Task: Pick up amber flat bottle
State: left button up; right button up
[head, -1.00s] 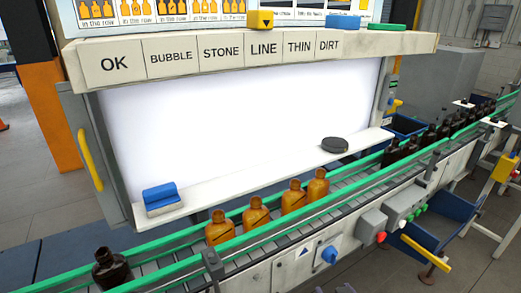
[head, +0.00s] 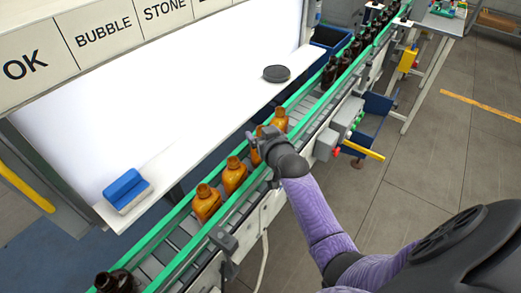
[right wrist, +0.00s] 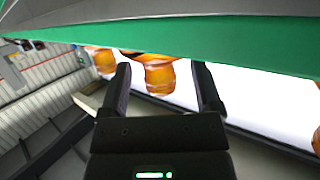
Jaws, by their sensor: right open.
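Several amber flat bottles stand upright in a row on the conveyor: two nearer ones (head: 207,204) and (head: 235,176), and farther ones, including one at the far end (head: 280,120). My right gripper (head: 257,143) is at the farther bottles, and its hand partly hides one of them. In the right wrist view the two fingers (right wrist: 163,78) are spread apart. My left gripper is not in view.
Green rails (head: 178,211) run along both sides of the conveyor. A white ledge (head: 200,142) holds a blue-and-white block (head: 127,190) and a dark round object (head: 276,73). Dark bottles stand at the far end (head: 357,45) and near end (head: 118,281) of the belt.

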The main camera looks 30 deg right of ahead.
jog(key=shift+w+d+f, duration=0.15)
jog(key=shift+w, duration=0.25)
grip_shut()
dwell(1.1)
